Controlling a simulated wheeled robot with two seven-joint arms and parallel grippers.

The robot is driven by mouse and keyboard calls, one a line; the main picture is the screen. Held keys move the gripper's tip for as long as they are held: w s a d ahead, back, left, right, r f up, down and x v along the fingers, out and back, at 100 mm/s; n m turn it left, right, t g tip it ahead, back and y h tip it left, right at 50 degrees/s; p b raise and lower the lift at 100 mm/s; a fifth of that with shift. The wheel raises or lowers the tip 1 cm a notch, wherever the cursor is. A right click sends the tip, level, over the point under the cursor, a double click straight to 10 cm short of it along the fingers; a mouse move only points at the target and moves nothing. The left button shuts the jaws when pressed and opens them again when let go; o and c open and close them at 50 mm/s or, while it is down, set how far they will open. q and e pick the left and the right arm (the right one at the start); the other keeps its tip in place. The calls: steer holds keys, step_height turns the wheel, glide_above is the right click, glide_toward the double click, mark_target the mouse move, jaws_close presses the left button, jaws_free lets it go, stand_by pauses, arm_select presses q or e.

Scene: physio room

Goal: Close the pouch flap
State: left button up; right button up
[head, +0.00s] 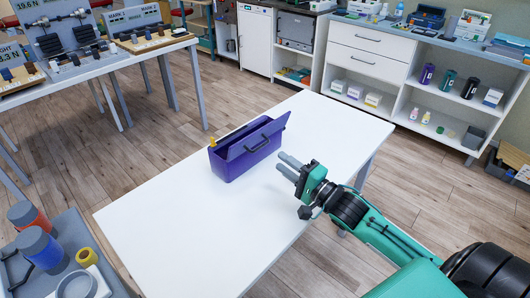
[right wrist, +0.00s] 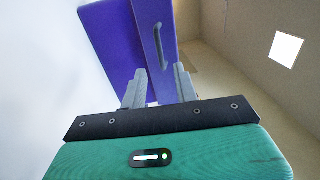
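The purple pouch (head: 234,168) stands on the white table (head: 190,225), left of my right gripper. Its flap (head: 268,130), with a dark grey handle (head: 257,145), is raised at a slant and stands open. A small yellow piece (head: 212,141) sticks up at the pouch's left end. My right gripper (head: 280,162) is open and empty, just right of the pouch and apart from it. In the right wrist view the pouch (right wrist: 105,30) and the flap's handle (right wrist: 160,45) lie beyond my two spread fingers (right wrist: 160,74). My left gripper is not in view.
The white table is otherwise clear around the pouch. A grey tray (head: 95,250) with blue, orange and yellow items is at the lower left. A bench with weights (head: 75,55) is at the upper left. White shelving (head: 405,75) stands along the back right.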

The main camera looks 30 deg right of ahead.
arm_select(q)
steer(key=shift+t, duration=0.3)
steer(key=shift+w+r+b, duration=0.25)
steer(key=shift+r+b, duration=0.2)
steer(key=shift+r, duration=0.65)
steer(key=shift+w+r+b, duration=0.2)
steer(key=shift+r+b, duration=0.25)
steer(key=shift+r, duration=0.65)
arm_select(e)
steer(key=f+x, duration=0.1)
steer(key=x, duration=0.6)
steer(key=shift+w+r, duration=0.3)
steer(key=shift+r, duration=0.25)
steer(key=shift+a, duration=0.1)
jaws_close()
